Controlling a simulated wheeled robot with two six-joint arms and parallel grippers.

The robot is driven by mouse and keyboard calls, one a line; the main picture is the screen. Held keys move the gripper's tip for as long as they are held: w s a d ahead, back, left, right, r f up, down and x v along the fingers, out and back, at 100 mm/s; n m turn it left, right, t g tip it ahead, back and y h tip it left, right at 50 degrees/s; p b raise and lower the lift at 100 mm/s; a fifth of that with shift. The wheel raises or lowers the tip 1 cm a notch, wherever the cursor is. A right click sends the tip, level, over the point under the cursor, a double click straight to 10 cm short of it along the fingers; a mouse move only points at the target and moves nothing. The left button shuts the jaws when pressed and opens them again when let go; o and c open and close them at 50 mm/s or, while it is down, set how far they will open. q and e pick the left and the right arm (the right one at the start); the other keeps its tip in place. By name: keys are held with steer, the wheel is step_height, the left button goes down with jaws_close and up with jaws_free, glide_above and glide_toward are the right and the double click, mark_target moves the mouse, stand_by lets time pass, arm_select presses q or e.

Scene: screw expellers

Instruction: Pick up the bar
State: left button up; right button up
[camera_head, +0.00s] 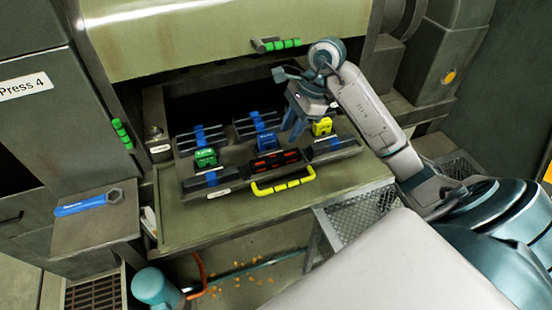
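Several dark bars with blue bands lie on the press's tray: a back-left bar (200,135), a back-middle bar (245,127), a front-left bar (196,184) and a front-right bar (345,146). I cannot tell which one the task means. My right gripper (294,137) hangs above the tray, between the blue block (267,141) and the yellow block (322,126). Its fingers point down, look apart, and show nothing between them. My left gripper is not in view.
A green block (205,158) and a yellow-handled dark piece (283,185) are on the tray. A blue-handled wrench (88,203) lies on the left ledge. The press hood (200,35) overhangs the back. The front sill (225,220) is clear.

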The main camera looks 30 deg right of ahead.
mark_target(277, 157)
steer(key=x, duration=0.4)
steer(key=shift+a+f, duration=0.15)
steer(key=shift+a, duration=0.05)
steer(key=shift+f, duration=0.15)
steer(key=p+x, duration=0.3)
steer(key=x, duration=0.1)
steer(key=shift+f, duration=0.45)
steer(key=shift+w, duration=0.1)
jaws_close()
